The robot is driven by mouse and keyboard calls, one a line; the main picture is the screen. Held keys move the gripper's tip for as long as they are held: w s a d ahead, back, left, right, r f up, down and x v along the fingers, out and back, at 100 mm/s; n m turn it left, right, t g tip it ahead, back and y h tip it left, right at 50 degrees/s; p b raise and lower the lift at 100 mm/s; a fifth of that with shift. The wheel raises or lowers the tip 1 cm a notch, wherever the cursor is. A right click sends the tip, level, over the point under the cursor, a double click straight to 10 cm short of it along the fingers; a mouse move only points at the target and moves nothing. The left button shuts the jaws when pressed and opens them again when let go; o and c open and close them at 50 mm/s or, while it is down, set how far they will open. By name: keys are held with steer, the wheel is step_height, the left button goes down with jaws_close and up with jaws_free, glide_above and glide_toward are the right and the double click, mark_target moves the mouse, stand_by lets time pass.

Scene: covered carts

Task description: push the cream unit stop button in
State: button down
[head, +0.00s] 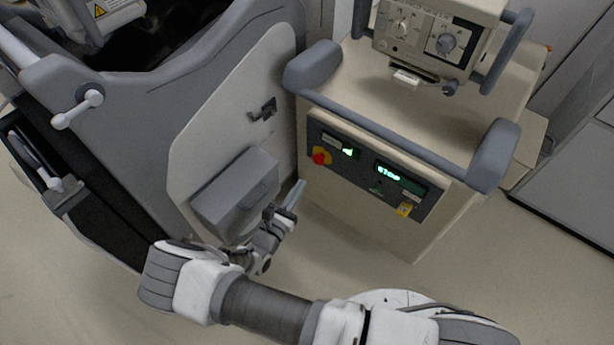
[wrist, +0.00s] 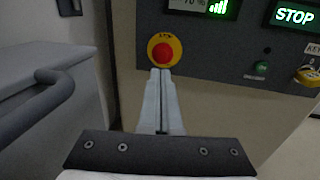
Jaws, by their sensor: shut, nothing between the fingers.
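The cream unit (head: 370,208) is a box-shaped cart with a grey control panel on its front, right of centre in the head view. Its stop button (head: 320,156) is red on a yellow round plate at the panel's left end. In the wrist view the red stop button (wrist: 162,54) is just beyond my fingertips, which overlap the yellow plate's lower edge. My gripper (head: 299,186) is shut and empty, below and left of the button. In the wrist view my gripper (wrist: 160,72) points up toward it. I cannot tell whether the tips touch the plate.
A green-lit STOP display (wrist: 295,16), a green button (wrist: 261,68) and a yellow key switch (wrist: 307,76) are right of the button. A grey padded rail (head: 390,150) crosses above the panel. A grey machine with a protruding box (head: 235,195) stands close on the left.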

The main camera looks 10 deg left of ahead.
steer(key=v, duration=0.6)
steer(key=shift+s+a+p, duration=0.2)
steer(key=shift+s+p, duration=0.15)
steer(key=w+d+r+m+g+h, duration=0.2)
steer(key=d+r+m+g+h, duration=0.1)
steer(key=d+r+m+g, duration=0.65)
steer(key=w+d+r+m+g+h, duration=0.25)
steer(key=d+r+m+g, duration=0.3)
steer(key=r+m, duration=0.55)
steer(key=s+d+r+m+t+y, duration=0.1)
steer(key=s+d+r+m+y, duration=0.55)
steer(key=r, duration=0.55)
steer(key=s+d+r+m+t+y, duration=0.25)
steer(key=s+d+r+m, duration=0.4)
steer(key=d+r, duration=0.35)
step_height(320, 180, up, 20)
steer(key=s+a+p, duration=0.1)
steer(key=p, duration=1.7)
steer(key=shift+g, duration=0.35)
